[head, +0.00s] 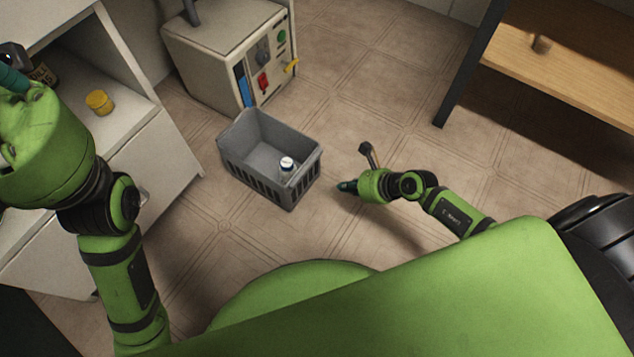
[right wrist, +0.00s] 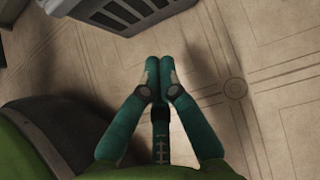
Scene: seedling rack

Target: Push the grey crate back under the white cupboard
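The grey crate (head: 249,181) stands upright on the tiled floor, with a small white bottle (head: 287,164) inside it. It also shows at the top of the right wrist view (right wrist: 116,17). The white cupboard (head: 165,140) stands to the left of the crate, with bare floor between them. My right gripper (head: 347,187) is low over the floor to the right of the crate, apart from it. Its fingertips are together and empty in the right wrist view (right wrist: 159,66). My left gripper (head: 14,80) is at the left edge by the cupboard, its fingers mostly hidden.
A yellow-lidded jar (head: 99,102) and a dark jar (head: 42,72) stand on the cupboard's shelf. A pale cabinet with a control panel (head: 262,60) stands just behind the crate. A wooden bench (head: 575,65) with a dark leg is at the upper right. The floor behind my right gripper is clear.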

